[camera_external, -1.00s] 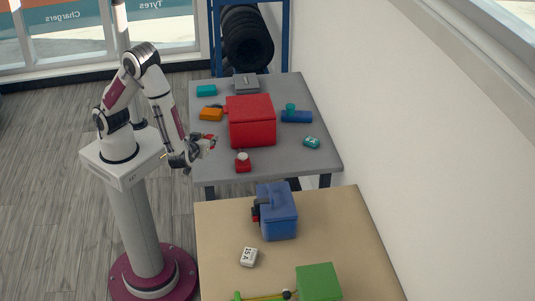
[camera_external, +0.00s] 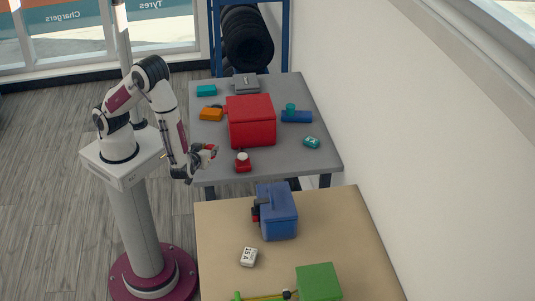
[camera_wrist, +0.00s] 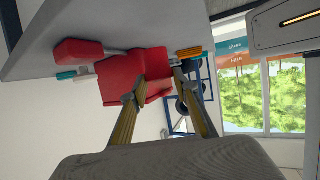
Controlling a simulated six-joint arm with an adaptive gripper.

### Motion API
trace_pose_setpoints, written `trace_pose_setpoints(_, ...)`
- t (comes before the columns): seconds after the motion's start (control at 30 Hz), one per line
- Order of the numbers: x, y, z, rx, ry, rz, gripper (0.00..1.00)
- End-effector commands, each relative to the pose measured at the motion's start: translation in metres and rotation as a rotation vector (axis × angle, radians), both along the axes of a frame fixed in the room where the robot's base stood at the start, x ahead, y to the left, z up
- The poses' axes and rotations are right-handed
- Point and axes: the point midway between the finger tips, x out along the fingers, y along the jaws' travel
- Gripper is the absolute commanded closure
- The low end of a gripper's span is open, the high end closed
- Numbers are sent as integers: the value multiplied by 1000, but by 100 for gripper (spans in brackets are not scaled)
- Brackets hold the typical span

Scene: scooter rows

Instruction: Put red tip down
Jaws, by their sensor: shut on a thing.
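My gripper (camera_external: 212,152) is at the near left edge of the grey table, in front of the red box. It is shut on a small red piece, the red tip (camera_external: 209,147), held clear of the tabletop. In the wrist view the two fingers of my gripper (camera_wrist: 155,80) close on red. There the tip blends with the red box behind it, so its outline and tilt are hard to tell.
The red box (camera_external: 252,122) stands mid-table. A red item with a pale top (camera_external: 243,162) is right of my gripper. Orange (camera_external: 211,114), teal (camera_external: 206,91) and blue (camera_external: 297,116) items lie around. The grey table (camera_external: 210,172) is bare near its front left corner.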

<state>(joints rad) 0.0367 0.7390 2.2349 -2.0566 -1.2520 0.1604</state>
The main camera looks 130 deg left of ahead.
Motion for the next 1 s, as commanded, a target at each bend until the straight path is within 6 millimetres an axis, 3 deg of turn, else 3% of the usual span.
trace_pose_setpoints(0.4,-1,0,-34,0,2,0,90)
trace_pose_setpoints(0.97,0,0,-40,-1,1,1,90)
trace_pose_setpoints(1.0,0,0,-40,0,0,0,62)
